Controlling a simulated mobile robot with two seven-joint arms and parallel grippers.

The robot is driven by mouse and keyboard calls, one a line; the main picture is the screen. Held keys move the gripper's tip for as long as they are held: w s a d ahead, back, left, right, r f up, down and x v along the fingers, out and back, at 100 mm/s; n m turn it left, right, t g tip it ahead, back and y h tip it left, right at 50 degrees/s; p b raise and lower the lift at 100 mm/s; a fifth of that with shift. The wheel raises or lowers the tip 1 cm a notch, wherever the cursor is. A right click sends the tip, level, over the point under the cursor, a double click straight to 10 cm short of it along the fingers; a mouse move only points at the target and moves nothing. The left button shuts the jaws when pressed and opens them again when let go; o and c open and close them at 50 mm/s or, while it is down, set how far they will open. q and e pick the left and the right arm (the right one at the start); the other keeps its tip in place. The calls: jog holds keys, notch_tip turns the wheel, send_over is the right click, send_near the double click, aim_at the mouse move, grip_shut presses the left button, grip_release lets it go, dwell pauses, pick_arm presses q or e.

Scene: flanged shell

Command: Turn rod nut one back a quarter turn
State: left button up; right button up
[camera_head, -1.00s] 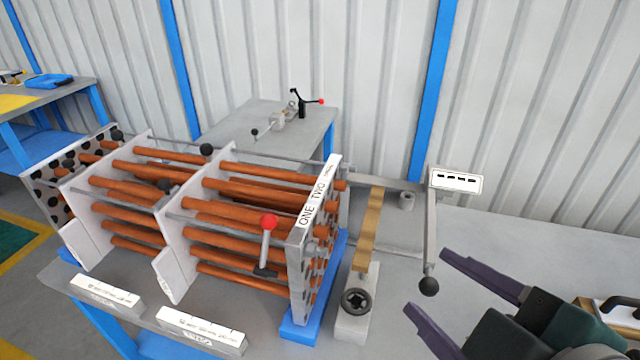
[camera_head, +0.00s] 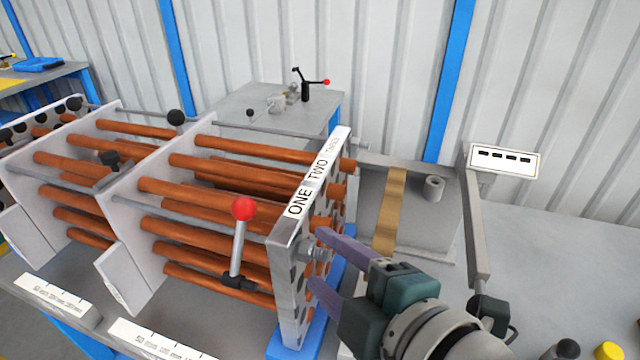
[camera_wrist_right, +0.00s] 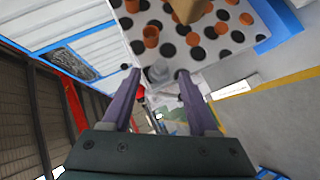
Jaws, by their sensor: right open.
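The grey rod nut one (camera_head: 318,253) sits on the outer face of the end plate (camera_head: 286,310), just under the word ONE on its label strip. My right gripper (camera_head: 317,260) is open, with its purple fingers reaching left to the nut, one above and one below it in the head view. In the right wrist view, the nut (camera_wrist_right: 157,72) lies between the two fingertips (camera_wrist_right: 157,74), with a gap visible on each side. Whether either finger touches it, I cannot tell. My left gripper is not in view.
A red-knobbed lever (camera_head: 243,209) stands in front of the copper tubes (camera_head: 200,283), left of the plate. A brown strip (camera_head: 391,210) and a grey post arm (camera_head: 476,225) stand to the right. The bench at the far right is mostly clear.

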jog(key=shift+x, duration=1)
jog(key=shift+c, duration=0.2)
grip_shut()
